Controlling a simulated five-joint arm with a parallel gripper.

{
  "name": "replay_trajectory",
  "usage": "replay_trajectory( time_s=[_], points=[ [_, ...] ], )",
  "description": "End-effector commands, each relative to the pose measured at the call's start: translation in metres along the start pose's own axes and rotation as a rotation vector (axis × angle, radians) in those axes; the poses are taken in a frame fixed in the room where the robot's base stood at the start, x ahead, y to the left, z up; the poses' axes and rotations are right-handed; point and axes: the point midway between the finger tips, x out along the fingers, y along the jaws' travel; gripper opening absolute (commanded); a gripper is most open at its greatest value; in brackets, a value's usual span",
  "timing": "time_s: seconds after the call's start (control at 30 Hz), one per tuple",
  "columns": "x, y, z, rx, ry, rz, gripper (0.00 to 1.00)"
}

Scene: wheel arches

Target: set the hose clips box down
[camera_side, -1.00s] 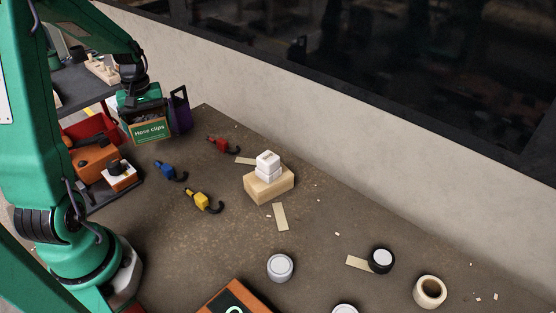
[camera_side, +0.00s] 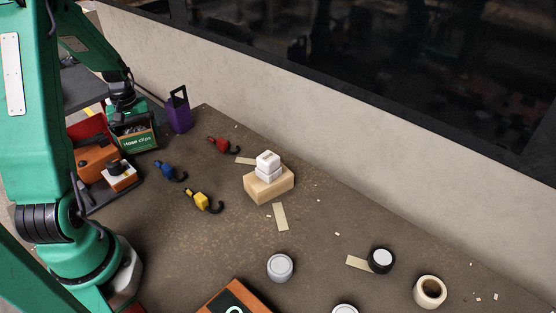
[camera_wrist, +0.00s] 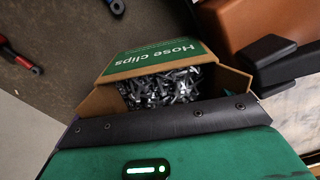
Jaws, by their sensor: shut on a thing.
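The hose clips box (camera_side: 139,143) is an open cardboard box with a green label, filled with metal clips. It stands upright at the back left of the bench in the side view. My gripper (camera_side: 130,112) is shut on it, at its far side. In the wrist view the box (camera_wrist: 165,60) is in front of my gripper (camera_wrist: 170,122), whose dark jaw edge lies along the box's near side. I cannot tell whether the box's underside touches the bench.
An orange tool (camera_side: 97,163) and a red bin (camera_side: 85,128) are close to the box's left. A purple holder (camera_side: 179,112) stands to its right.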

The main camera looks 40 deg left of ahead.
Motion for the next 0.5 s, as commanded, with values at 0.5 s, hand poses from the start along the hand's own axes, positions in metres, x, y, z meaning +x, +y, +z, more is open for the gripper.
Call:
replay_trajectory(
  time_s=[0.5],
  points=[
    [0.021, 0.000, 0.000, 0.000, 0.002, 0.001, 0.55]
  ],
)
